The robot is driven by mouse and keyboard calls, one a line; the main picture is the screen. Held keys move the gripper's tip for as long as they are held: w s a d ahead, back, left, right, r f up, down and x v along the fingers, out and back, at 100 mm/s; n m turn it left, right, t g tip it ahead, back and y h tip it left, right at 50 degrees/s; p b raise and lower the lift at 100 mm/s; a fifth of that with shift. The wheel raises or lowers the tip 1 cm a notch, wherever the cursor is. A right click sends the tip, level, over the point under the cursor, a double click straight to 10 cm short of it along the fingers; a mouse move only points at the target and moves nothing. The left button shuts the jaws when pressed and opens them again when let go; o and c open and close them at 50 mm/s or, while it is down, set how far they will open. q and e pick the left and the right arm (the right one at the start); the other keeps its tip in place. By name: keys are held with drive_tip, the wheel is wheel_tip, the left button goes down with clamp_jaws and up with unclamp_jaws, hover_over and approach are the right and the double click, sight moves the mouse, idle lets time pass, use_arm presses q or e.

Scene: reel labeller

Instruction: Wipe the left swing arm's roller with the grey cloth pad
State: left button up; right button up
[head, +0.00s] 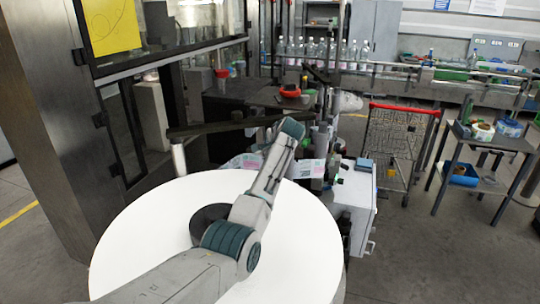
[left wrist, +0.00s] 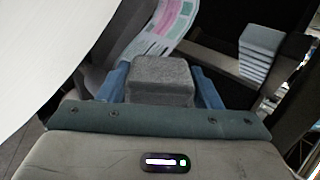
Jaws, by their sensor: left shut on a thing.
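The grey cloth pad (left wrist: 160,80) is held between the blue fingers of my left gripper (left wrist: 160,88), in the left wrist view. The pad does not show in the head view, where my left wrist points away and hides the fingers. A long dark swing arm (head: 215,127) runs across the head view behind the white reel. A pale upright roller (head: 178,158) hangs at its left end, well to the left of my wrist. The pad's contact with anything cannot be made out. My right gripper is in neither view.
The large white reel (head: 130,235) fills the space under my left arm. A printed label strip (head: 305,168) runs behind it, beside a white cabinet (head: 355,195). A stack of pale blocks (left wrist: 262,50) stands right of the pad. A dark-framed machine stands on the left.

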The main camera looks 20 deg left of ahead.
use_arm(q)
drive_tip(key=shift+w+d+b, duration=0.3)
drive_tip(key=shift+w+d, duration=0.1)
drive_tip(key=shift+d, duration=0.1)
